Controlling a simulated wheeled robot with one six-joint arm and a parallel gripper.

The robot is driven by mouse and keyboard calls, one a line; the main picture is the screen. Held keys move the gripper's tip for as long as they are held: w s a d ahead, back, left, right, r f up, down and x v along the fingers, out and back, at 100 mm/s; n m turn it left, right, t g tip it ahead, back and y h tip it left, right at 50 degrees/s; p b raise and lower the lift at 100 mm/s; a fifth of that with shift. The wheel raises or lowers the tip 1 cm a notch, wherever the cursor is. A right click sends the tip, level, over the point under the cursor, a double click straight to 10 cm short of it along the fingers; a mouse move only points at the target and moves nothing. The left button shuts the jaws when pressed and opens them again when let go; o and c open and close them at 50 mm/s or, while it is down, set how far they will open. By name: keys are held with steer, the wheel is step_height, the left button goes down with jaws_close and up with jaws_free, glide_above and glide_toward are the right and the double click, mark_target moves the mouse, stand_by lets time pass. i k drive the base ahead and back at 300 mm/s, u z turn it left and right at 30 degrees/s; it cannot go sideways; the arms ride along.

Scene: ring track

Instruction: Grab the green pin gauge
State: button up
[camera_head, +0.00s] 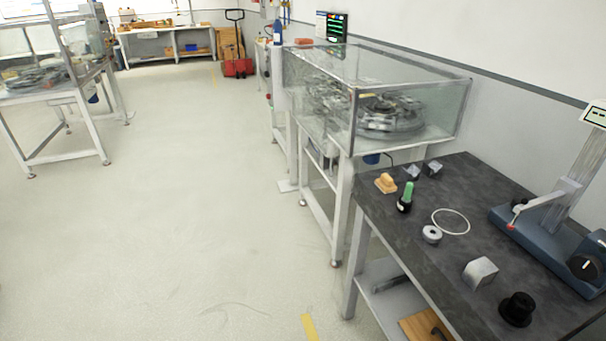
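A small upright pin gauge with a green top (409,189) and a black lower part stands on the dark grey workbench (455,185), near its left edge. An orange-yellow block is just behind it and a white ring lies to its right. Nothing covers the green part. My gripper and arm do not show in this view.
On the bench are the orange block (386,183), a white ring (451,221), a metal ring (431,234), a metal block (481,272), a black knob (517,309) and a blue-based measuring stand (545,240). A glass-cased machine (375,95) stands behind. The floor (190,200) at left is clear.

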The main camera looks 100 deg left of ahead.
mark_target(407, 198)
steer(key=u, duration=3.4)
steer(key=i, duration=0.8)
steer(key=z, duration=2.3)
